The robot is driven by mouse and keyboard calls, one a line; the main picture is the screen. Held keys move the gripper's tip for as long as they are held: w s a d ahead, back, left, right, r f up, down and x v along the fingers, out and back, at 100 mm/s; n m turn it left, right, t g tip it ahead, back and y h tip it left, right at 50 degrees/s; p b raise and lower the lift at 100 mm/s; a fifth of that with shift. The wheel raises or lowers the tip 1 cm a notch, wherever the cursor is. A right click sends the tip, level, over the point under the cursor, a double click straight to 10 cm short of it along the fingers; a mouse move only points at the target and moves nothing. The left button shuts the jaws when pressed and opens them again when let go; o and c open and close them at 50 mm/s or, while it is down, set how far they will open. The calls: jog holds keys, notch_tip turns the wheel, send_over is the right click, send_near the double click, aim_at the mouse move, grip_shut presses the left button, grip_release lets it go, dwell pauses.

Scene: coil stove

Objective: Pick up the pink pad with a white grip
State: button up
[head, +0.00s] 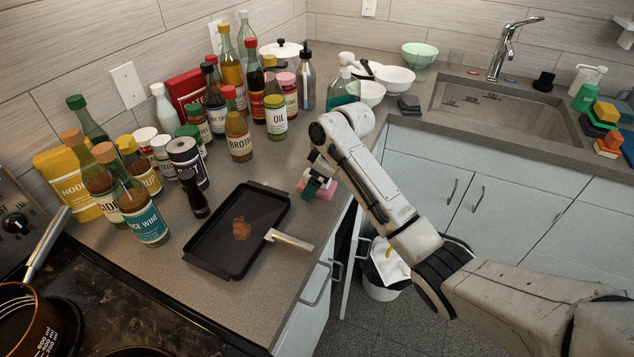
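A small pink pad (325,192) lies on the counter near its front edge, right of the black tray. Its white grip cannot be made out; my gripper and wrist cover that area. My gripper (314,183) points down at the pad, with its fingertips over or against the pad's left part. Whether the fingers are open or shut on anything is too small and too covered to tell.
A black tray (215,240) with a brown stain and a metal handle (290,240) lies left of my gripper. Bottles and jars crowd the back, including an oil bottle (275,117). Bowls (394,80) stand near the sink (500,105). A cabinet door below stands open.

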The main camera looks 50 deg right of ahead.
jog(key=shift+c, duration=0.2)
jog(key=c, duration=1.1)
jog(key=shift+r, duration=0.15)
jog(key=shift+r, duration=0.5)
jog(key=s+a+r+p, duration=0.5)
jog(key=s+r+p, duration=0.1)
jog(key=s+r, duration=0.5)
jog(key=shift+s+r, duration=0.4)
jog(key=shift+s, duration=0.65)
